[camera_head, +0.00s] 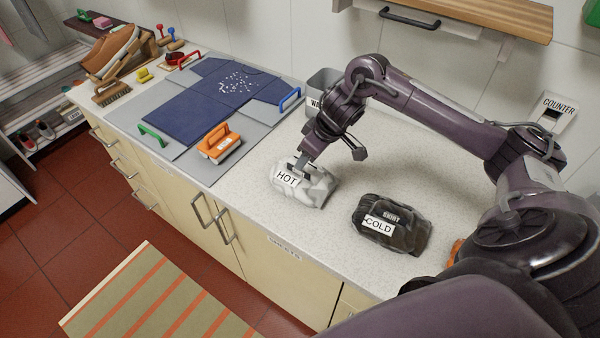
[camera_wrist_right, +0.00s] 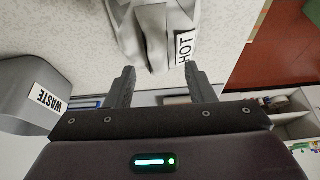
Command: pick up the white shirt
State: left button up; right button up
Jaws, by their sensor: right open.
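The white shirt (camera_head: 316,190) is a crumpled bundle on the pale speckled counter, with a HOT label on its front. My right gripper (camera_head: 300,164) is above its upper left part in the head view, pointing down. In the right wrist view, the shirt (camera_wrist_right: 150,30) lies just beyond the fingertips, and its near edge reaches the gap between the open fingers (camera_wrist_right: 160,72). I cannot tell whether a finger touches it. My left gripper is not in view.
A dark shirt bundle (camera_head: 405,232) labelled COLD lies to the right. A grey waste bin (camera_head: 322,82) stands behind. At left, a blue garment (camera_head: 195,105) lies on a grey board with an orange-handled brush (camera_head: 219,143). Bare counter lies between the board and the bundles.

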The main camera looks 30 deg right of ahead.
aim_at(302, 173)
jog(key=p+x, duration=0.1)
jog(key=x, duration=0.4)
jog(key=shift+d+f, duration=0.1)
jog(key=shift+f, duration=0.1)
jog(key=shift+r, duration=0.1)
jog(key=shift+c, duration=0.6)
grip_shut()
